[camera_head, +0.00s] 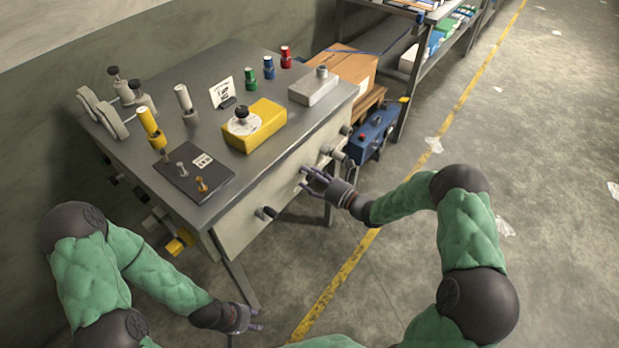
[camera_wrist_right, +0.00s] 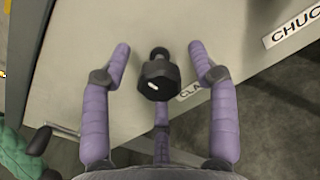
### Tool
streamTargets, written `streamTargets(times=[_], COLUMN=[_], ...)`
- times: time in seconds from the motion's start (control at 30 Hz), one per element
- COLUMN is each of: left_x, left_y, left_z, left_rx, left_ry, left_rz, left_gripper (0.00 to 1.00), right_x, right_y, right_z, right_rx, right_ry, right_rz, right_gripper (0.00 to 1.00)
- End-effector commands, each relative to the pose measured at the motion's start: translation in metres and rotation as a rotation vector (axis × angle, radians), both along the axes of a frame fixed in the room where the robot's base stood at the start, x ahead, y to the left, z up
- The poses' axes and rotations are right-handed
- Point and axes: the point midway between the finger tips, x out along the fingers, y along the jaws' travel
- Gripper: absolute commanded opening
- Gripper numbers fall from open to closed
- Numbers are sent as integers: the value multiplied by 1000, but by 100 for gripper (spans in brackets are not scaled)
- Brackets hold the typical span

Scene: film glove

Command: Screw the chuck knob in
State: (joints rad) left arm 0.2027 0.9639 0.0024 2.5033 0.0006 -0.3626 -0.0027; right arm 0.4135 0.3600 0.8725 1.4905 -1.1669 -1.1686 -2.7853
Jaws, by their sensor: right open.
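In the right wrist view a black knob (camera_wrist_right: 158,78) with a white mark sticks out of the grey front panel. My right gripper (camera_wrist_right: 160,58) is open, with its purple fingers spread around this knob, apart from it. A partly covered label starting "CLA" lies beside the knob. A label reading "CHUC" (camera_wrist_right: 294,27), cut off by the picture edge, is further right, so I cannot tell which knob is the chuck knob. In the head view my right gripper (camera_head: 312,181) is at the bench's front panel. My left gripper (camera_head: 255,320) hangs low near the front bench leg, its opening unclear.
The bench top (camera_head: 200,80) carries a yellow block (camera_head: 262,127), tools and bottles. A blue box (camera_head: 376,130) stands beyond.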

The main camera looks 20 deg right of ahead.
Motion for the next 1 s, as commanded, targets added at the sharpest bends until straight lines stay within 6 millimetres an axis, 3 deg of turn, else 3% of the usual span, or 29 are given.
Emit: streamTargets(times=[0.37, 0.57, 1.0], left_x=[0, 0, 0], left_y=[0, 0, 0], left_z=[-1, -1, -1], left_rx=[0, 0, 0], left_ry=[0, 0, 0], left_rz=[0, 0, 0], left_gripper=[40, 40, 40], right_x=[4, 4, 4], right_y=[3, 3, 3], right_z=[0, 0, 0], right_rx=[0, 0, 46], right_ry=[0, 0, 36], right_rz=[-1, -1, -1], right_gripper=[60, 3, 2])
